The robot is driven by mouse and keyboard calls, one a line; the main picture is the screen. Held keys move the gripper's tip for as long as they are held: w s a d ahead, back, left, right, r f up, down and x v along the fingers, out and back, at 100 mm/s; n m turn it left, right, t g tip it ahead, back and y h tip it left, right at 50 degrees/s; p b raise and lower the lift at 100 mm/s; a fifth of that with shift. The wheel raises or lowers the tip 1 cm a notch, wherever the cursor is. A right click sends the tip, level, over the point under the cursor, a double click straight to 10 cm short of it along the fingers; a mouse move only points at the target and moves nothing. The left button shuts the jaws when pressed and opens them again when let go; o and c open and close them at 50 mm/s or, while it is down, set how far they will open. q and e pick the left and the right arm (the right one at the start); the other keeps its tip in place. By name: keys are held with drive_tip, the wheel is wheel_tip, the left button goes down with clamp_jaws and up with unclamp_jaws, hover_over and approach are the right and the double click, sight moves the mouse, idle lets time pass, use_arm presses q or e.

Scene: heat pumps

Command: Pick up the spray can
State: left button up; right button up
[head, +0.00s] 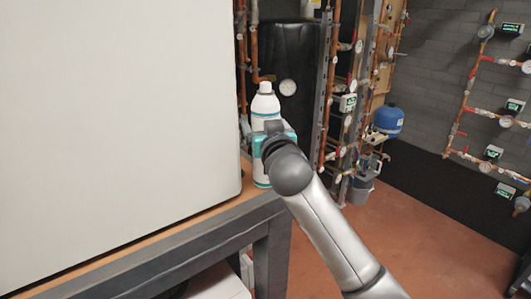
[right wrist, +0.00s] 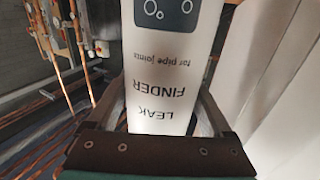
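The spray can (head: 264,106) is white with teal parts and a white cap. It stands upright at the corner of the table, beside the large pale box. My right gripper (head: 268,134) is at its middle, and its wrist hides part of the can. In the right wrist view the can (right wrist: 165,75) appears upside down with the words "LEAK FINDER". The fingers of my right gripper (right wrist: 163,98) lie on both sides of the can and appear to touch it. I see no clear gap at the fingertips. My left gripper is not in view.
The large pale box (head: 115,105) fills the left, close beside the can. The table edge (head: 170,240) runs below it. Copper pipes with gauges (head: 345,110) and a blue tank (head: 389,120) stand behind. The red floor (head: 425,235) at the right is open.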

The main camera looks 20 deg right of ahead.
clamp_jaws()
idle(0.5)
drive_tip(key=shift+r, duration=0.1)
